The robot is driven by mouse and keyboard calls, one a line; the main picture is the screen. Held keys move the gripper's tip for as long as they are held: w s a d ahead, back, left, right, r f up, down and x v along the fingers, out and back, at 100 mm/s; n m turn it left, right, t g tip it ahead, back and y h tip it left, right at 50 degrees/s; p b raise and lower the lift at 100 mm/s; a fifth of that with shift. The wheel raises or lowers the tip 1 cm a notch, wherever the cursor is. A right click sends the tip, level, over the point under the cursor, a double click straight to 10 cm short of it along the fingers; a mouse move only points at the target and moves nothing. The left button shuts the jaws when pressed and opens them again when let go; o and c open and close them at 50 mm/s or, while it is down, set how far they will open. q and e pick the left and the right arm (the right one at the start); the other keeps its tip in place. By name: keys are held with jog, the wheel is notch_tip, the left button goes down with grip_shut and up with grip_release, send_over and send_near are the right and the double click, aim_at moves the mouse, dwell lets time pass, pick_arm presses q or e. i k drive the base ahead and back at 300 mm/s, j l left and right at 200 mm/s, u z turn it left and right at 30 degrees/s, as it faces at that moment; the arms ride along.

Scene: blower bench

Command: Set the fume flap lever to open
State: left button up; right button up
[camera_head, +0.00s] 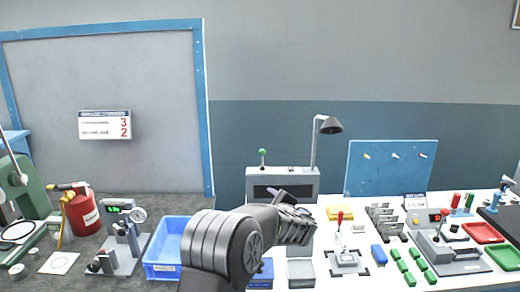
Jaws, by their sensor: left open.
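No lever here carries a label I can read as fume flap. A lever with a green knob (262,153) stands upright on top of a grey box (252,180) with a dark front slot. A second lever with a red handle (340,217) rises from a small pale base on the white bench. A third red-tipped lever (442,218) stands on a grey plate at the right. My left gripper (305,221) is open, in front of the grey box and left of the small red lever, apart from the green knob. My arm hides part of the bench below the box. My right gripper is out of view.
A lamp-like hood (330,125) on a thin post rises behind the box. A blue bin (163,262) and a red canister (83,214) stand at the left.

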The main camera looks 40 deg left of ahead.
aim_at(262, 152)
jog(key=i+j, duration=1)
jog(key=j, duration=0.2)
